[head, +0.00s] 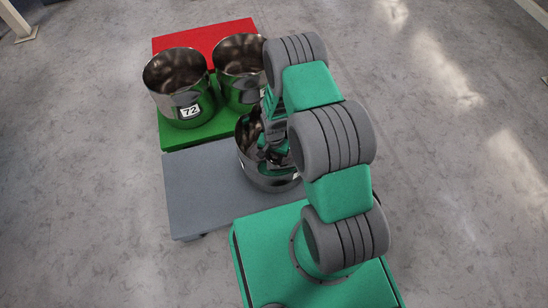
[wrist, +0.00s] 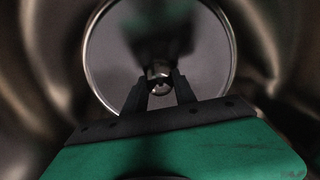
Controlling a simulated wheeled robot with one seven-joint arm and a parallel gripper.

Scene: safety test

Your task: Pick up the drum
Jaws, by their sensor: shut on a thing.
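Three open-topped shiny steel drums are in the head view. One drum (head: 265,182) stands upright on the grey platform, and my gripper reaches down into it, partly hidden by my arm. In the wrist view my gripper (wrist: 160,82) is inside this drum, close above its round bottom (wrist: 110,55). The fingers are shut on a small shiny knob (wrist: 159,70) at the middle of the drum. The second drum (head: 163,98), with a label reading 72, and the third drum (head: 230,85) stand side by side behind it.
The two rear drums stand on a green platform (head: 205,131), with a red platform (head: 185,40) behind it. The grey platform (head: 200,195) is clear at its left. Open concrete floor (head: 80,190) lies to the left and right.

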